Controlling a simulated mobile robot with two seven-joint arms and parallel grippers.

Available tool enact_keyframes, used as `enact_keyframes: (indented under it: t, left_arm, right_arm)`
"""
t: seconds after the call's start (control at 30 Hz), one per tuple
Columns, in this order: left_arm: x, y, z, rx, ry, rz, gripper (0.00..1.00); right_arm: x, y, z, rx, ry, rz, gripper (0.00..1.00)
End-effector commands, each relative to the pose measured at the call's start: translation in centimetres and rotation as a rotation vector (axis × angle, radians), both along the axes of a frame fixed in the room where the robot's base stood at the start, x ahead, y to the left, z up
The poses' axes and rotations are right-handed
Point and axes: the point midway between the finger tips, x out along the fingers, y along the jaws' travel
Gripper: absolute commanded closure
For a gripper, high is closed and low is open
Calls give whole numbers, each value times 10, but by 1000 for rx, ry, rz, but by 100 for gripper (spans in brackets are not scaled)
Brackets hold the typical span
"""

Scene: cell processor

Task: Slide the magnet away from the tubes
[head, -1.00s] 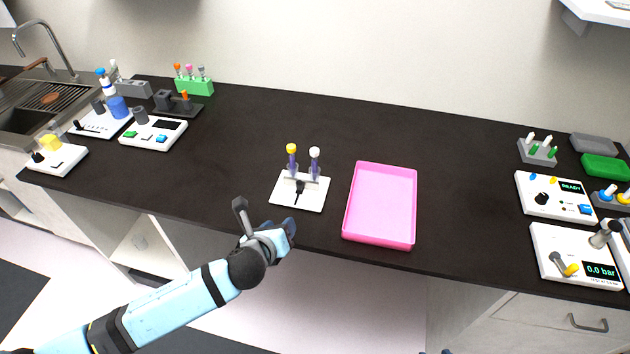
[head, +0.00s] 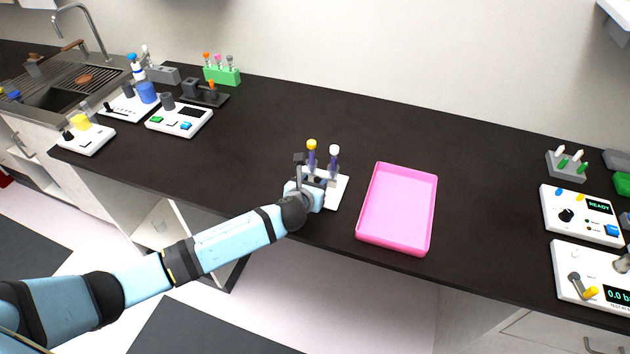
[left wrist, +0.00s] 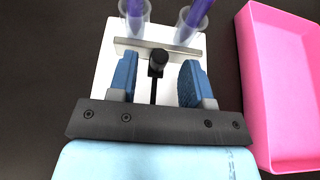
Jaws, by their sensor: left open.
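The magnet (left wrist: 132,47) is a pale grey bar with a black knob (left wrist: 157,62), on a white base plate (head: 339,190). Two tubes with purple contents stand at the plate's far side, one with a yellow cap (head: 312,146) and one with a white cap (head: 334,150). In the left wrist view the bar lies just in front of the tubes (left wrist: 192,18); I cannot tell if it touches them. My left gripper (left wrist: 158,80) is open, with its blue fingers on either side of the knob and apart from it. It also covers part of the plate in the head view (head: 316,180). My right gripper is out of view.
A pink tray (head: 397,208) lies just right of the plate. Devices with buttons (head: 180,121) and a green rack (head: 222,75) stand at the left. More devices (head: 582,214) stand at the right. The dark counter (head: 270,130) behind the plate is clear.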

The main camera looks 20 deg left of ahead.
Motion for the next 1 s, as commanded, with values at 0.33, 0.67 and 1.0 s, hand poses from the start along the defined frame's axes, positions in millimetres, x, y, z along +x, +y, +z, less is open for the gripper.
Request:
enact_keyframes:
  t: [0.33,0.67,1.0]
  left_arm:
    - [15,-1,-6,-1,0,-1,55]
    - [15,-1,-6,-1,0,-1,98]
    - [14,-1,-6,-1,1,-1,100]
  right_arm:
    - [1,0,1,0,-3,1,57]
    - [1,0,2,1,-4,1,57]
    - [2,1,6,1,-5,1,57]
